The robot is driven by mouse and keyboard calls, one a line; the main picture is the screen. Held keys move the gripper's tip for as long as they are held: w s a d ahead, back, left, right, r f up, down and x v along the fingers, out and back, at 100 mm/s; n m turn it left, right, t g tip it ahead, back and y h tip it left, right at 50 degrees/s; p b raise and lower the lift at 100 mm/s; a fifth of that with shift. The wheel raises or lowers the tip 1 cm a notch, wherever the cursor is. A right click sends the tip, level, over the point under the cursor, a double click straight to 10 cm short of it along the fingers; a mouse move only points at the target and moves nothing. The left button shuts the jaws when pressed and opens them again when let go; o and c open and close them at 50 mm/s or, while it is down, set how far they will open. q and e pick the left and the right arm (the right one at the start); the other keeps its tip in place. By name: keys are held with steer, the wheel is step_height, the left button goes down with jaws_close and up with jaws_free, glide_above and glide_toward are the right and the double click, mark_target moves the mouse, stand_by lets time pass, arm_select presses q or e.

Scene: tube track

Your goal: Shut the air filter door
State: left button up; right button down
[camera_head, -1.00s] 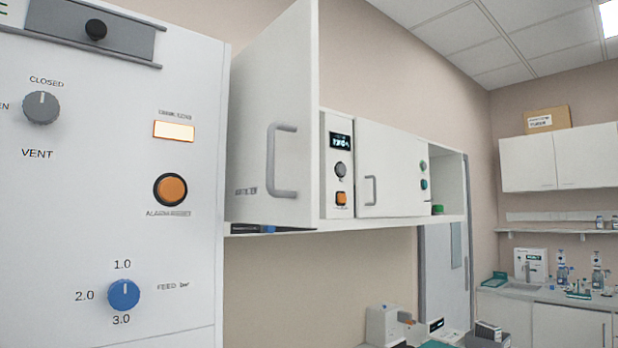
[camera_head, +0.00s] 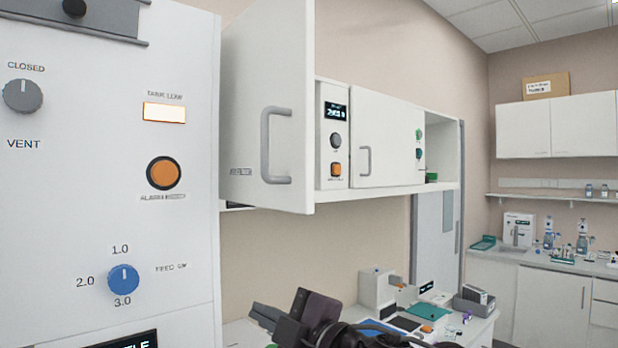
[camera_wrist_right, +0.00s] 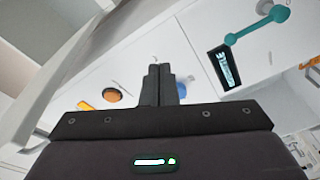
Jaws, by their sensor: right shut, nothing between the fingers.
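The air filter door (camera_head: 250,75) is a tall white panel with a grey bar handle (camera_head: 267,145); its small label is too blurred to read fully. It stands swung open, sticking out from the wall cabinet. My right gripper (camera_head: 264,316) is low in the head view, below the door and apart from it. In the right wrist view its two dark fingers (camera_wrist_right: 158,84) are together with nothing between them. My left gripper is not in view.
A white panel with a blue knob (camera_head: 124,280) and an orange button (camera_head: 164,173) stands close at left. Right of the door are a control strip (camera_head: 333,170) and a shut cabinet door (camera_head: 385,140). A bench with devices (camera_head: 380,290) lies below.

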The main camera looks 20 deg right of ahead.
mark_target(278, 179)
steer(key=s+d+r+n+g+y, duration=0.1)
steer(key=s+d+r+n, duration=0.3)
steer(key=s+r, duration=0.45)
steer(key=s+d+r+n+g+y, duration=0.1)
steer(key=s+d+r+n, duration=0.3)
steer(key=r, duration=0.7)
steer(key=p+x, duration=0.2)
steer(key=d+p+x, duration=0.1)
steer(key=p+x, duration=0.1)
steer(key=x, duration=0.1)
steer(key=w+p+x, duration=0.1)
steer(key=p+x, duration=0.1)
steer(key=x, duration=0.1)
steer(key=shift+w+d+r+p, duration=0.15)
steer(key=shift+w+r+p, duration=0.1)
steer(key=shift+p, duration=0.05)
steer(key=shift+d, duration=0.3)
steer(key=shift+w+a, duration=0.1)
steer(key=shift+a, duration=0.15)
steer(key=shift+d, duration=0.1)
